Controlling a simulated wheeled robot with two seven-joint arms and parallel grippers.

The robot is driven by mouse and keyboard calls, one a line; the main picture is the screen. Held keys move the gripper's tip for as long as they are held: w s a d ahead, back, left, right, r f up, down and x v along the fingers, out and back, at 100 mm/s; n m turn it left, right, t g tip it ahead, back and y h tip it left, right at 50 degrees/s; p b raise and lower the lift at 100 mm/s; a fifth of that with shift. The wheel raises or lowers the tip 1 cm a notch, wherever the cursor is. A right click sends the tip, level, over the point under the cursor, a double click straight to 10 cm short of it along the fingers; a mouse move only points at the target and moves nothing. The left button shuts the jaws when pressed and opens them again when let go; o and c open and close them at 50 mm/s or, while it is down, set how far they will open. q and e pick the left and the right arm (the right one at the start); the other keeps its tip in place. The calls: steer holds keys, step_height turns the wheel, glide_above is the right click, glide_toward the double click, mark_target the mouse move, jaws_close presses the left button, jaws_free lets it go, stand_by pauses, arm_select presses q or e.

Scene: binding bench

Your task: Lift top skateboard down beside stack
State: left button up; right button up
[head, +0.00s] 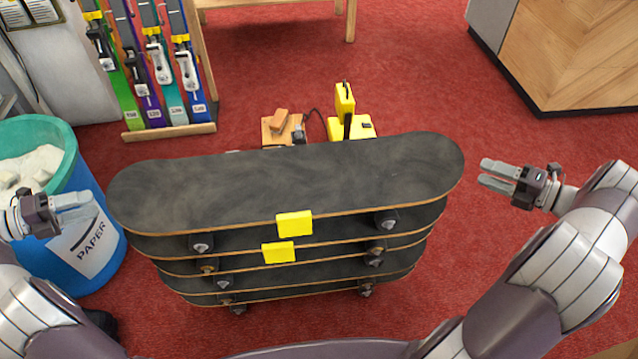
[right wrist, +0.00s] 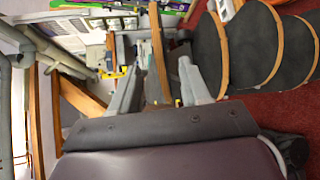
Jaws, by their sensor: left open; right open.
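The top skateboard (head: 290,180) is a dark grey deck with a thin wooden edge, lying on a stack of several similar skateboards (head: 330,272) in the head view. A yellow tag (head: 294,223) is on its near edge. My left gripper (head: 90,207) is open and empty, just off the left end of the top board. My right gripper (head: 484,175) is open and empty, a little right of the board's right end, apart from it. In the right wrist view, the open fingers (right wrist: 160,85) show with the board ends (right wrist: 210,55) to their right.
A blue bin (head: 70,255) marked PAPER stands at the left, close to my left gripper. A ski rack (head: 160,132) stands behind at left. A yellow tool (head: 350,125) and a wooden block (head: 281,121) lie behind the stack. Red carpet (head: 440,80) is clear behind right.

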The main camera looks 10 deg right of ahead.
mark_target(128, 191)
arm_select(q)
steer(key=x, duration=1)
steer(key=shift+w+d, duration=0.1)
steer(key=shift+d, duration=0.05)
arm_select(e)
steer(key=x, duration=1)
steer(key=shift+w+a+f, duration=0.1)
steer(key=shift+f, duration=0.05)
arm_select(q)
jaws_close()
arm_select(e)
jaws_close()
